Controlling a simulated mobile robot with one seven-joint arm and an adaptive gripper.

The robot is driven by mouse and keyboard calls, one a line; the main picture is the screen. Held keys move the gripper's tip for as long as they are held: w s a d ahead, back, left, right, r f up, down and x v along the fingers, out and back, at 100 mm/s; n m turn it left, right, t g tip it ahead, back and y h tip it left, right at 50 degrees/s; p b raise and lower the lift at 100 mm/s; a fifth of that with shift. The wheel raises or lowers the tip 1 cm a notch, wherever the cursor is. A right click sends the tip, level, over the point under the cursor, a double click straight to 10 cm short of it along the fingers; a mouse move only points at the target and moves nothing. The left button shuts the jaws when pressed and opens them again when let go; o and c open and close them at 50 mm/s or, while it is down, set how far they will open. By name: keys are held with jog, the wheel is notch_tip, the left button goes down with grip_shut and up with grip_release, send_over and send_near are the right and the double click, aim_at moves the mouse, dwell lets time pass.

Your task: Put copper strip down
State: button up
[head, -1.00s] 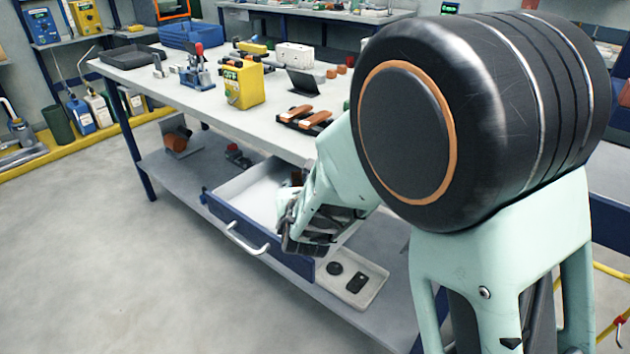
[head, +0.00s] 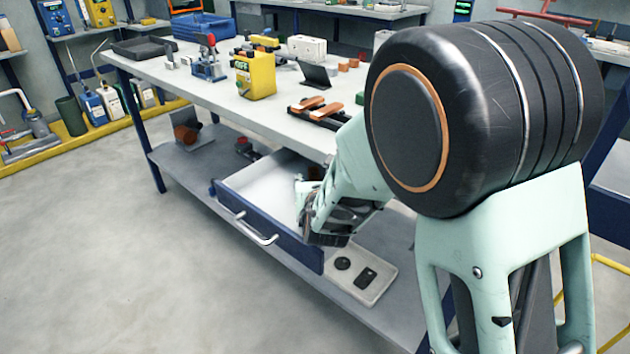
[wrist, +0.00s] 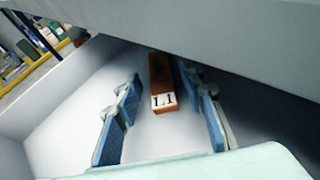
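A copper strip (wrist: 161,80) with a white end label marked "LI" lies in the open drawer in the wrist view. My gripper (wrist: 165,115) is open, its blue-padded fingers apart on either side of the strip. A gap shows between the strip and each finger. Two more copper-coloured strips (head: 308,103) lie on a black rack on the bench top.
The drawer's pale walls (wrist: 60,95) stand close around my gripper, with the bench's underside (wrist: 210,35) just above. A shallow tray (head: 360,278) with two black items sits on the lower shelf to the right. The bench top (head: 215,105) holds a yellow box (head: 255,75) and fixtures.

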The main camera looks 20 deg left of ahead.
jog(key=shift+r, duration=0.15)
jog(key=shift+s+d+r+p, duration=0.1)
jog(key=shift+s+r+p, duration=0.1)
jog(key=shift+s+p, duration=0.1)
jog(key=p+v, duration=0.2)
jog(key=v, duration=0.9)
jog(key=shift+s+d, duration=0.1)
